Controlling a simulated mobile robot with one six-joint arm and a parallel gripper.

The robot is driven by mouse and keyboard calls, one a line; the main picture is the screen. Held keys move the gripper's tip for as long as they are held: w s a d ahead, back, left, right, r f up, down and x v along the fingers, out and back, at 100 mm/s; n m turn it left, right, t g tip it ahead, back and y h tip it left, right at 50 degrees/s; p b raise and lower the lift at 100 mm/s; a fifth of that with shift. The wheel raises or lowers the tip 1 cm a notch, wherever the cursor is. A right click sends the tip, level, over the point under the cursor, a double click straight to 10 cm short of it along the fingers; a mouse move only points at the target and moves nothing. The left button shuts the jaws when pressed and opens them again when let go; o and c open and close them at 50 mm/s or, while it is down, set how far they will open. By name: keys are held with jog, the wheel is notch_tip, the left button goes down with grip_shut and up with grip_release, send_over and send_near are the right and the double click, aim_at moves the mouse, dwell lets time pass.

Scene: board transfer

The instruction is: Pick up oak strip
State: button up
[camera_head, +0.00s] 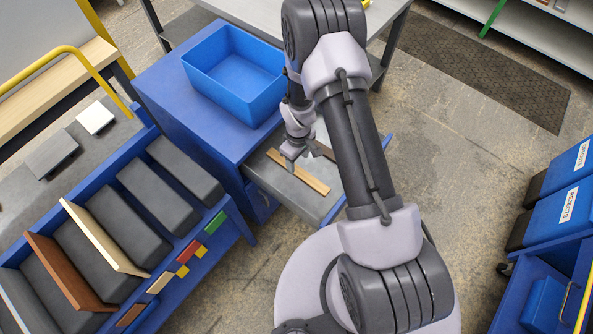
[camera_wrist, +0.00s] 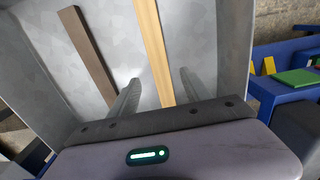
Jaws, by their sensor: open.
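The oak strip (camera_head: 299,172) is a light tan wooden strip lying in the open grey drawer (camera_head: 265,176) of the blue cabinet. In the wrist view the oak strip (camera_wrist: 154,50) runs away from me between the two fingers. My gripper (camera_wrist: 160,88) is open, with one finger on each side of the strip and a gap to both. In the head view my gripper (camera_head: 290,163) is over the drawer, close to the strip's upper left end. I cannot tell its exact height above the strip.
A dark brown strip (camera_wrist: 88,55) lies left of the oak strip in the drawer. A blue bin (camera_head: 232,75) stands on the cabinet top. A slotted blue rack (camera_head: 180,265) with boards is at the left. Blue reject bins (camera_head: 565,205) stand at the right.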

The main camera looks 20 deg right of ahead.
aim_at(297, 170)
notch_tip(297, 170, down, 6)
jog(key=shift+w+f+b, duration=0.1)
jog(key=shift+f+b, duration=0.15)
jog(key=shift+b, duration=0.9)
jog(key=shift+r, duration=0.1)
jog(key=shift+c, duration=0.8)
grip_shut()
